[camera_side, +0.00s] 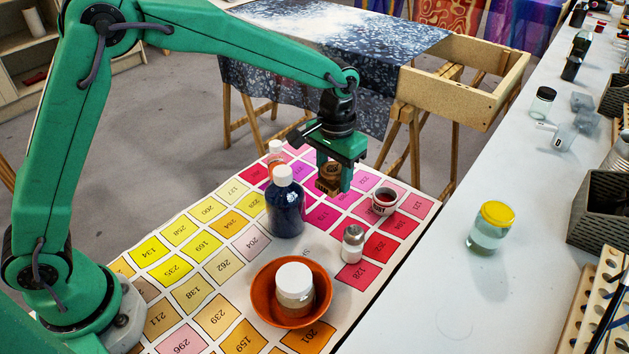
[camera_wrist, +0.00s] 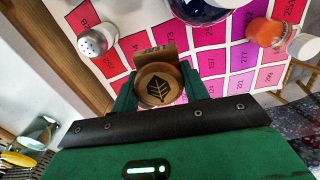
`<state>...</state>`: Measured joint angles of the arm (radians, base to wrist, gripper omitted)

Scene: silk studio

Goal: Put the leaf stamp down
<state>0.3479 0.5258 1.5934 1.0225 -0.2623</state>
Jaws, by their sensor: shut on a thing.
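The leaf stamp (camera_side: 329,176) is a small brown wooden piece held between the fingers of my gripper (camera_side: 335,178). In the wrist view the stamp (camera_wrist: 157,88) shows a round face with a dark leaf on it and a wooden block behind. My gripper (camera_wrist: 158,95) is shut on it, with green fingers on both sides. In the side view the stamp is over the pink and magenta swatches of the colour chart (camera_side: 250,245). Whether its underside touches the chart is hard to tell.
A dark blue bottle (camera_side: 286,208) with a white cap stands left of the gripper. A white cup of red (camera_side: 384,201) is close on the right. A shaker (camera_side: 352,243) and an orange bowl (camera_side: 265,300) holding a white-lidded jar (camera_side: 294,285) stand nearer. An orange bottle (camera_side: 275,158) is behind.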

